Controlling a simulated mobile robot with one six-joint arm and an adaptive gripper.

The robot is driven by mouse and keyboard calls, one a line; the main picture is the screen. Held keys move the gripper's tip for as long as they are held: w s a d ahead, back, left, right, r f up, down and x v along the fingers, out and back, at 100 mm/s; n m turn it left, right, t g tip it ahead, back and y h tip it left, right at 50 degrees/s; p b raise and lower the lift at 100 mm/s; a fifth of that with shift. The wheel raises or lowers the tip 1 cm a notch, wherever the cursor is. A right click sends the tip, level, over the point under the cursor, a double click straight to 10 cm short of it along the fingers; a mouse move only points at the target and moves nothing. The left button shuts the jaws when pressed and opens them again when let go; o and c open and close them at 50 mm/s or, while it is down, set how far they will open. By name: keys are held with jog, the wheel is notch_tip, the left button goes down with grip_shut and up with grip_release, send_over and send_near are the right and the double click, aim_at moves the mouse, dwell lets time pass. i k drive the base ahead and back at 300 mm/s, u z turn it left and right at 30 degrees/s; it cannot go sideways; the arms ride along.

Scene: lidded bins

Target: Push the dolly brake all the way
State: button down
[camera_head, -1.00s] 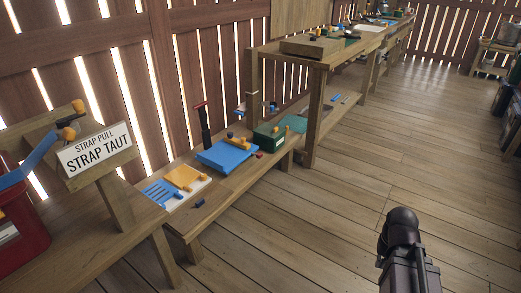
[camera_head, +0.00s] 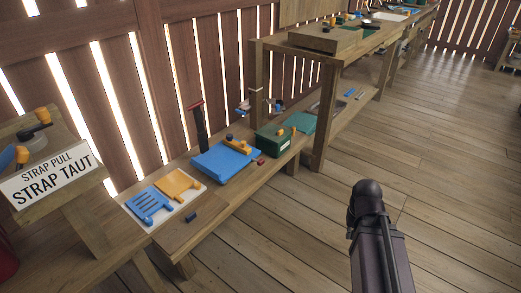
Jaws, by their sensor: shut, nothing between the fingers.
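A low blue platform (camera_head: 222,165) sits on the low wooden bench, with an orange lever-like piece (camera_head: 238,146) on its top. A dark upright post with a red top (camera_head: 198,126) stands at its back left. This looks like the dolly, and the orange piece may be its brake; no label confirms it, and how far it is pushed is too small to tell. A dark part of my arm rises at the lower right, over the floor and well apart from the platform. My gripper's fingers do not show.
A white board (camera_head: 134,212) with blue and orange plates lies left of the platform. A green box (camera_head: 272,141) stands to its right. A taller bench (camera_head: 328,110) stands behind right. The floor (camera_head: 450,190) at right is clear.

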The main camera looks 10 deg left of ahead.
aim_at(259, 162)
jog(key=i, duration=0.9)
jog(key=z, duration=0.15)
